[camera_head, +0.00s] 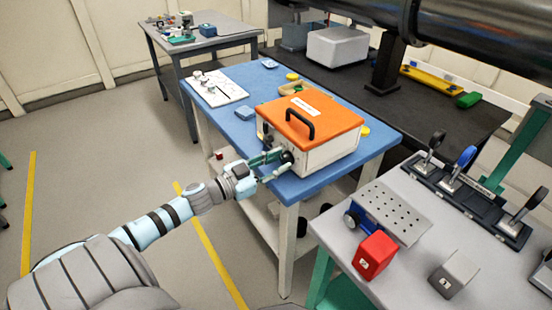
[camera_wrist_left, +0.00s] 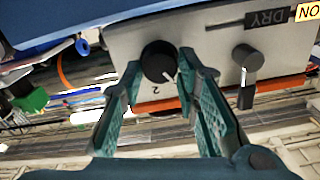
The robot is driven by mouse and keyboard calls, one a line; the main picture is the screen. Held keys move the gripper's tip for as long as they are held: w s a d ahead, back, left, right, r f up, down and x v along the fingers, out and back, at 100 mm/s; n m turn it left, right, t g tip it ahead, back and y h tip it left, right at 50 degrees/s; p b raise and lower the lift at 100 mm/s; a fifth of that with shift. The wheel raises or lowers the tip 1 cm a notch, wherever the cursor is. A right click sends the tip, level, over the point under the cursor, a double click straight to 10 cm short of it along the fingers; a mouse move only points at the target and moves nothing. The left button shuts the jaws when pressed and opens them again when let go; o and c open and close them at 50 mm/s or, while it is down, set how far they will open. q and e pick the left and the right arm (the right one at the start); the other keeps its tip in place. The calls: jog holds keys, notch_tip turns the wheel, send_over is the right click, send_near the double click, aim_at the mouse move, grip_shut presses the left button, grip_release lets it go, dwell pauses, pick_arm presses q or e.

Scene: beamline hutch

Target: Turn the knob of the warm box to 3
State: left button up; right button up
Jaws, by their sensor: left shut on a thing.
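The warm box (camera_head: 315,140) is a white box with an orange lid and a black handle, standing on the blue table. My left gripper (camera_head: 276,166) is at the box's front face, near its left corner. In the left wrist view, a round black knob (camera_wrist_left: 158,60) with a white pointer line sits between the fingertips (camera_wrist_left: 160,72), which are shut on it. A digit 2 shows beside the knob close to the pointer; other digits are hidden or unreadable. My right gripper is out of view.
The blue table (camera_head: 262,85) also holds a white sheet (camera_head: 217,88) with small parts and a blue block (camera_head: 245,113). A grey table (camera_head: 405,262) with a red block (camera_head: 374,255) stands at the right. Grey floor is open at the left.

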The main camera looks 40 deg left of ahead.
pick_arm(q)
jog(key=m+p, duration=0.1)
jog(key=m, duration=0.3)
jog(key=shift+m+p, duration=0.3)
jog(key=shift+p, duration=0.05)
jog(key=m+p, duration=0.1)
jog(key=m, duration=0.3)
jog(key=shift+d+f, duration=0.1)
jog(key=m, duration=0.5)
jog(key=shift+f, duration=0.1)
jog(key=m, duration=0.4)
jog(key=shift+m, duration=0.4)
jog(key=o, duration=1.2)
jog(key=shift+c, duration=0.2)
jog(key=shift+s, duration=0.1)
